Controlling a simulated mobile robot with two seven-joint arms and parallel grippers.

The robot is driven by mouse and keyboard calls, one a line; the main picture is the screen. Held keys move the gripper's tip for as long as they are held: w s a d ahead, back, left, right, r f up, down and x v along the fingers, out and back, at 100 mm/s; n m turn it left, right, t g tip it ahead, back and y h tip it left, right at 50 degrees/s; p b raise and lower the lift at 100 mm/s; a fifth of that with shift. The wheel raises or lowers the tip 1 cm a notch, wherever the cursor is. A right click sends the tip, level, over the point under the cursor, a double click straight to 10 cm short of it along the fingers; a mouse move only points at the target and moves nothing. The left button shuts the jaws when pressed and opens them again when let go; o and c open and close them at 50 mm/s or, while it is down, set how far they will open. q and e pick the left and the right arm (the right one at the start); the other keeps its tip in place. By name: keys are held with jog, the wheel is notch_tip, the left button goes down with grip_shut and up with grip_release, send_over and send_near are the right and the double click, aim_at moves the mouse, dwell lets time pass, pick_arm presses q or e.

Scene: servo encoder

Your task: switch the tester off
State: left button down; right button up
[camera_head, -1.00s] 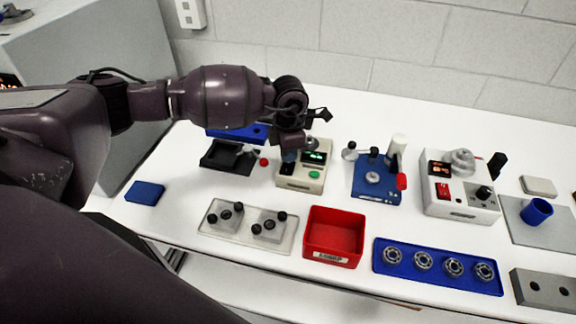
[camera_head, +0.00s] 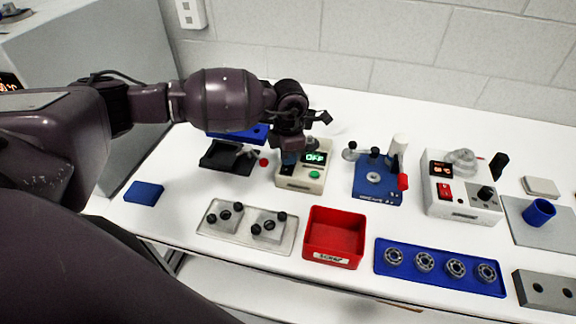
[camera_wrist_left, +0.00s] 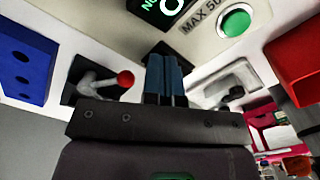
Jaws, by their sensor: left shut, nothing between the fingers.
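My right gripper is not in view.
A black stand with a red-knobbed lever (camera_head: 263,162) is close left of the tester. A blue fixture (camera_head: 377,190) and a white box with a red switch (camera_head: 445,192) stand to the right. A red bin (camera_head: 334,234), a grey fixture plate (camera_head: 228,235) and a blue bearing tray (camera_head: 440,287) lie in front.

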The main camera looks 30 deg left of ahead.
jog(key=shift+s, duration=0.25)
pick_arm(q)
jog(key=shift+r, duration=0.2)
jog(key=shift+r+p, duration=0.55)
jog(key=shift+r, duration=0.05)
jog(key=shift+r+p, duration=0.3)
jog(key=shift+r, duration=0.25)
jog(key=shift+r+p, duration=0.7)
jog(key=shift+r, duration=0.7)
jog(key=shift+r+p, duration=0.35)
jog(key=shift+r, duration=0.3)
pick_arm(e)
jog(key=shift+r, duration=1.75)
